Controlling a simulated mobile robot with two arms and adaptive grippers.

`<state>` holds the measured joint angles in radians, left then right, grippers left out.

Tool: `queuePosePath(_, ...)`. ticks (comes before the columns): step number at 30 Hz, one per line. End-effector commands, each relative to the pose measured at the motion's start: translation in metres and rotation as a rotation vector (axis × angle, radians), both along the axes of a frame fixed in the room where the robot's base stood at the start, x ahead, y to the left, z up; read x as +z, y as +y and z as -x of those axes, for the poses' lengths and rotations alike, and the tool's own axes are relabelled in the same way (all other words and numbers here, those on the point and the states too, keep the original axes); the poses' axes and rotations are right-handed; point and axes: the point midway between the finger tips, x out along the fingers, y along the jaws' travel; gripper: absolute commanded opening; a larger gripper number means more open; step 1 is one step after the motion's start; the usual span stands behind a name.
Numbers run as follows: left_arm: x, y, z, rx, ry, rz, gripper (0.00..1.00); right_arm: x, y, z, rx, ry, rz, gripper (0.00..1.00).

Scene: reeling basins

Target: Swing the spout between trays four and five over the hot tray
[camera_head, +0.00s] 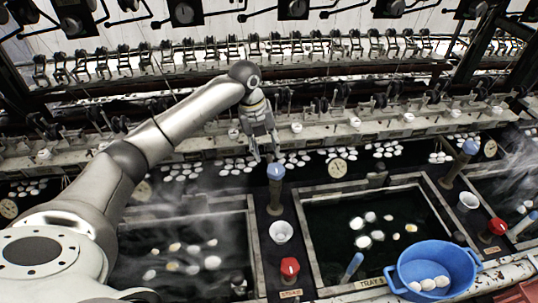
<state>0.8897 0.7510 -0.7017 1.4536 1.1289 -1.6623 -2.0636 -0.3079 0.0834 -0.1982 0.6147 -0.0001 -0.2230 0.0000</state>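Two sunken trays lie in front of me. Steam drifts over the left tray (250,240), which holds several pale cocoons. The right tray (310,240) has dark water with several cocoons and little visible steam; the digit on its tray label is hard to read. A blue-topped upright post (275,190) stands on the divider between them; it looks like the spout, but its outlet direction is unclear. My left gripper (266,158) is above and behind the blue top in the picture, pointing down, fingers apart and empty. I cannot tell its exact distance from the post. My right gripper is out of view.
A white cup (281,232) and a red knob (290,268) sit on the same divider. A blue basin (432,262) with cocoons stands at the right tray's front corner. Another blue-topped post (460,165) is farther right. Reeling machinery and a ledge run behind.

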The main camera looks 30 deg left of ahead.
Motion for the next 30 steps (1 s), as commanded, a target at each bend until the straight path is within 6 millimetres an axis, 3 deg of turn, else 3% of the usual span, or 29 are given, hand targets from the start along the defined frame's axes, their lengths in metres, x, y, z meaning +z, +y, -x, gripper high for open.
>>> queuePosePath(3,-0.021,-0.004,-0.002,-0.001,0.003,0.001,0.37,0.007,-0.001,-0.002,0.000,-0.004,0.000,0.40)
queuePosePath(9,-0.043,-0.008,-0.005,0.000,0.000,0.001,0.37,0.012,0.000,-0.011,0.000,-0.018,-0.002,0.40)
queuePosePath(20,-0.049,-0.008,-0.006,-0.001,-0.001,-0.001,0.37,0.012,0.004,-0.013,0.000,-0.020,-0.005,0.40)
queuePosePath(29,-0.049,-0.008,-0.006,-0.001,0.000,0.000,0.00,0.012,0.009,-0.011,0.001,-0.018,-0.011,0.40)
queuePosePath(30,-0.049,-0.008,-0.006,-0.001,0.000,0.000,0.00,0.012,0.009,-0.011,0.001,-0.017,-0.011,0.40)
